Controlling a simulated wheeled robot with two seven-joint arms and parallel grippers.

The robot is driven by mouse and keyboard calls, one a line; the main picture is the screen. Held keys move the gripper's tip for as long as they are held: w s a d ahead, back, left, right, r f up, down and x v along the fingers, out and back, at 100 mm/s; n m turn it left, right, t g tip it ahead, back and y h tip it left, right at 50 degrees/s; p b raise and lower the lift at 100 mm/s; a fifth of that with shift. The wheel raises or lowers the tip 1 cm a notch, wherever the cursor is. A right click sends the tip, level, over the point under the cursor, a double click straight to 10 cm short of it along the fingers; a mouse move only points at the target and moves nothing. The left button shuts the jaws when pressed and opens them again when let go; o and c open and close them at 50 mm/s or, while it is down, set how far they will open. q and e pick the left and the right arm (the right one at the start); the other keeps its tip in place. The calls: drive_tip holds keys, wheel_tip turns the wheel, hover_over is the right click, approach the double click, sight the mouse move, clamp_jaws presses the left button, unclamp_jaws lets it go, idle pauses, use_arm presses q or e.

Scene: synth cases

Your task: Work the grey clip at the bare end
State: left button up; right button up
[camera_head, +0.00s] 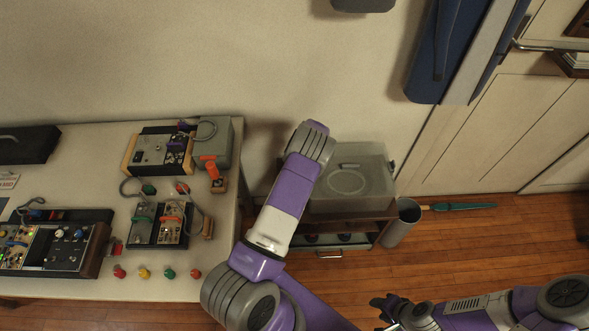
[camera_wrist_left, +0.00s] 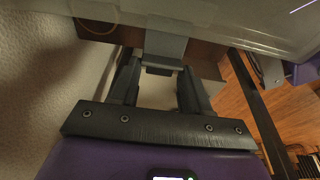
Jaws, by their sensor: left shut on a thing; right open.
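A grey clip (camera_wrist_left: 165,46) hangs at the box's near edge there. My left gripper (camera_wrist_left: 160,75) has its two dark fingers on either side of the clip's lower part and is shut on it. In the head view my left arm hides this gripper and that end of the box. My right gripper (camera_head: 384,312) is open and empty at the bottom, over the floor, away from the box.
A table (camera_head: 210,285) with several switch boxes and coloured knobs stands at left. A grey bin (camera_head: 402,225) is right of the shelf unit (camera_head: 335,226). Blue items hang on the wall above.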

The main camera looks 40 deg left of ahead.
use_arm(q)
drive_tip(key=o, duration=0.8)
drive_tip(key=shift+p+v, duration=1)
drive_tip(key=shift+v, duration=2.75)
